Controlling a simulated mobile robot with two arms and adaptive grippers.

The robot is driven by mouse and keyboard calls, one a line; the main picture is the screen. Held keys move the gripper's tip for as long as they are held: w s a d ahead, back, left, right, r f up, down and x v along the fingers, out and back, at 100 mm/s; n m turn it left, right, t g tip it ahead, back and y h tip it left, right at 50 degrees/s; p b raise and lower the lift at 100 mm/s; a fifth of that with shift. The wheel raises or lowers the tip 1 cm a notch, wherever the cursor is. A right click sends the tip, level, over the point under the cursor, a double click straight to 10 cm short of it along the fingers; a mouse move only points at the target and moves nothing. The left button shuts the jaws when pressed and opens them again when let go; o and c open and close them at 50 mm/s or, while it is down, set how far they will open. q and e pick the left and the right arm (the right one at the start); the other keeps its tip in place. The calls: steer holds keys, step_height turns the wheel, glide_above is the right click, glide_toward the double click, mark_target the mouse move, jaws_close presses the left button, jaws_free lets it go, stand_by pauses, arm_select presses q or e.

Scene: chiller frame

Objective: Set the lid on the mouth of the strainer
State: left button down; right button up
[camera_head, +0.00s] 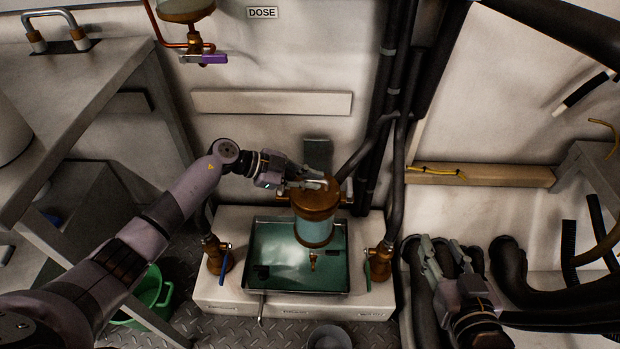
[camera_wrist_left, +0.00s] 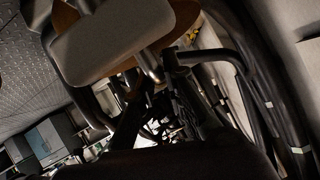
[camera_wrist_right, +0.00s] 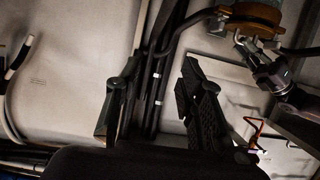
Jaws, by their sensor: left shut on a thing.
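The strainer (camera_head: 315,231) stands upright at the middle of the head view, a clear cylinder with a brown base ring, over a shallow tray. The round brown lid (camera_head: 314,204) is over its top; from this angle I cannot tell whether it is seated or slightly above. My left gripper (camera_head: 312,184) is shut on the lid from above. In the right wrist view, brown metal of the lid or strainer top shows at upper right. My right gripper (camera_head: 445,257) is open and empty, off to the right.
The metal tray (camera_head: 337,291) rests on a white plinth (camera_head: 230,300). Brass valves with a blue handle (camera_head: 224,247) and a green handle (camera_head: 367,274) flank it. Black pipes (camera_head: 397,180) rise behind at right. A green bucket (camera_head: 152,289) stands lower left.

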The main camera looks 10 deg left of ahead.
arm_select(q)
steer(key=shift+r, duration=0.1)
arm_select(e)
steer(key=shift+s+d+f, duration=0.15)
steer(key=shift+s+f, duration=0.05)
steer(key=shift+f, duration=0.25)
stand_by(0.4)
steer(key=shift+s+d+f+g, duration=0.15)
steer(key=shift+s+f+g, duration=0.3)
steer(key=shift+f+g, duration=0.15)
arm_select(q)
steer(key=shift+p, duration=0.45)
arm_select(e)
steer(key=shift+s+d+f+g+h, duration=0.3)
steer(key=shift+s+f+g+h, duration=0.15)
steer(key=shift+f, duration=0.2)
stand_by(0.5)
steer(key=shift+s+f+g, duration=0.25)
arm_select(q)
steer(key=shift+f+p, duration=0.35)
steer(key=shift+p, duration=0.05)
arm_select(e)
steer(key=shift+s+d+f+g, duration=0.25)
steer(key=shift+s+f+g, duration=0.15)
steer(key=shift+s+f, duration=0.1)
steer(key=shift+s+d+f+g, duration=0.2)
steer(key=shift+s+f+g, duration=0.2)
steer(key=shift+s+f, duration=0.1)
stand_by(0.7)
